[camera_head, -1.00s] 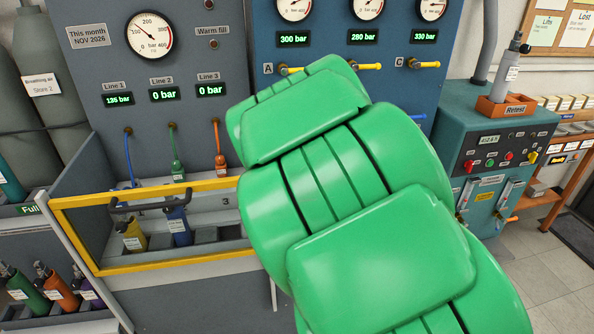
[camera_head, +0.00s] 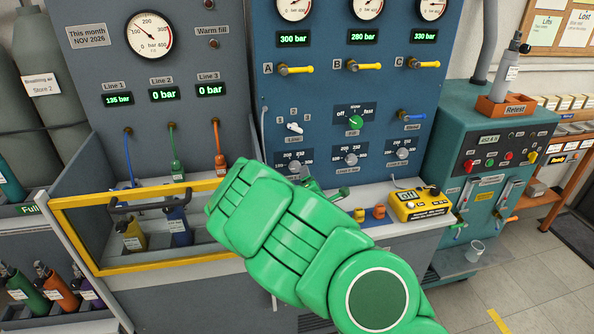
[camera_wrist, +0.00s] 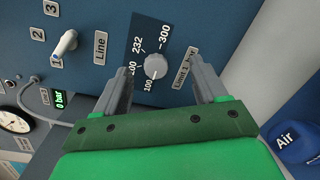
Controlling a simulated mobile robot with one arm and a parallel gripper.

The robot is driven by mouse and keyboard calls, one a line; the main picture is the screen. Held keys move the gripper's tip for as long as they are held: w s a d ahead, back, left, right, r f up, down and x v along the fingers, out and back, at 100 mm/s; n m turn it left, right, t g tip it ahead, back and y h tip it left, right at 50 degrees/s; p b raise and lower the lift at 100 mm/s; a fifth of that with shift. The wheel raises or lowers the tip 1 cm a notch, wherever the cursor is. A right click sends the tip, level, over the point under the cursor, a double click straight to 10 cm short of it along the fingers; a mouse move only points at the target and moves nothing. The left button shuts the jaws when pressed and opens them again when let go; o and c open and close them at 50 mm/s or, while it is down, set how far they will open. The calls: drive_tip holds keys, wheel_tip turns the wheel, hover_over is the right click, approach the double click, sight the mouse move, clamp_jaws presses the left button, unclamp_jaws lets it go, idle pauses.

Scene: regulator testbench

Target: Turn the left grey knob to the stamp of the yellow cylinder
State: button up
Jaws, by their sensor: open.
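The left grey knob (camera_head: 294,167) is on the blue panel, with a numbered scale around it. In the wrist view the knob (camera_wrist: 155,66) shows between the two fingers of my gripper (camera_wrist: 163,75), with marks including 100, 232 and 300 beside it. My gripper is open; I see no contact with the knob, and its pointing is too small to read. In the head view my gripper (camera_head: 308,180) is just below and right of the knob, partly hidden by my arm. The yellow cylinder (camera_head: 133,237) stands in the yellow-framed bin at left; its stamp is unreadable.
Two more grey knobs, middle (camera_head: 351,159) and right (camera_head: 403,153), are on the same panel. A white selector (camera_head: 295,128) and green knob (camera_head: 355,122) sit above. A yellow device (camera_head: 421,205) lies on the ledge. A blue cylinder (camera_head: 179,227) stands beside the yellow one.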

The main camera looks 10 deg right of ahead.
sight(297, 168)
drive_tip(key=shift+w+a+f+n+t+y, duration=0.15)
drive_tip(key=shift+w+a+n+y, duration=0.2)
drive_tip(key=shift+w, duration=1)
drive_tip(key=shift+w+a+f+n+t+y, duration=0.1)
drive_tip(key=shift+w+a+f+n+y, duration=0.25)
drive_tip(key=shift+w, duration=1.05)
drive_tip(key=shift+w+a+n+t+y, duration=0.2)
drive_tip(key=shift+w+a+n, duration=0.3)
drive_tip(key=shift+w, duration=0.85)
drive_tip(key=shift+a, duration=0.1)
drive_tip(key=c, duration=1.1)
drive_tip(key=shift+o, duration=0.2)
